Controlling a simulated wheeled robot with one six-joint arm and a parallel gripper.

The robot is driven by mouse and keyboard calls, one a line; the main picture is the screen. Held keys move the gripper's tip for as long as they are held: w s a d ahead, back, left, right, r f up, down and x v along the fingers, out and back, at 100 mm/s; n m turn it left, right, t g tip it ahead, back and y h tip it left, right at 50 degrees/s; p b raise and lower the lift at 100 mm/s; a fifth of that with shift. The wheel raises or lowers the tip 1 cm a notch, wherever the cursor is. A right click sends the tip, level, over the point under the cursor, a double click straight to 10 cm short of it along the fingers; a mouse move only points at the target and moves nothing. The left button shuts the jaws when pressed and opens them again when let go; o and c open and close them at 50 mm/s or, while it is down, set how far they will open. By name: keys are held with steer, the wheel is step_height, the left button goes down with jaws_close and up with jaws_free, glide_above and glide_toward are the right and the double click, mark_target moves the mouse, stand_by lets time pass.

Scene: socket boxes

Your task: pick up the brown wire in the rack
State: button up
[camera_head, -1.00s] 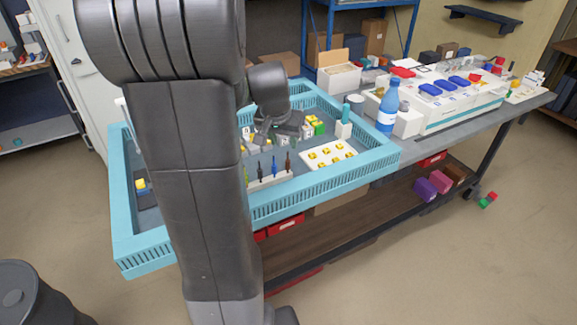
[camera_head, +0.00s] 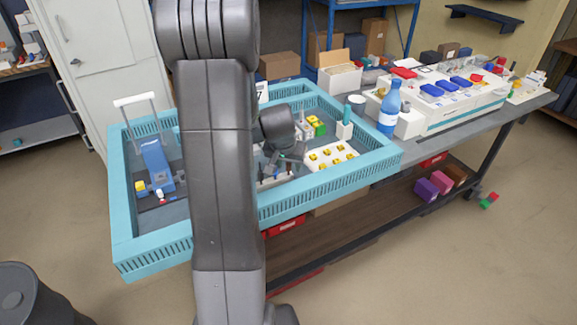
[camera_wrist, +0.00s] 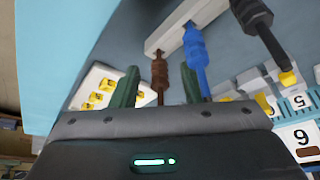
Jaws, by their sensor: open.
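The brown wire (camera_wrist: 159,72) stands in the pale rack (camera_wrist: 186,32) in the wrist view. My gripper (camera_wrist: 158,85) is open, with one dark green finger on each side of the brown wire. I cannot tell whether a finger touches it. The blue wire (camera_wrist: 194,50) stands just right of the brown one, close to the right finger. A black wire (camera_wrist: 254,18) is farther right. In the head view my gripper (camera_head: 288,161) is low over the rack (camera_head: 276,181), and my arm hides part of the rack.
A white board with yellow pieces (camera_head: 331,158) lies right of the rack. The turquoise tray wall (camera_head: 325,187) runs along the front. A blue bottle (camera_head: 389,106) stands outside the tray. A blue device with a white handle (camera_head: 155,162) is at the left.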

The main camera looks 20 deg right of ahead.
jaws_close()
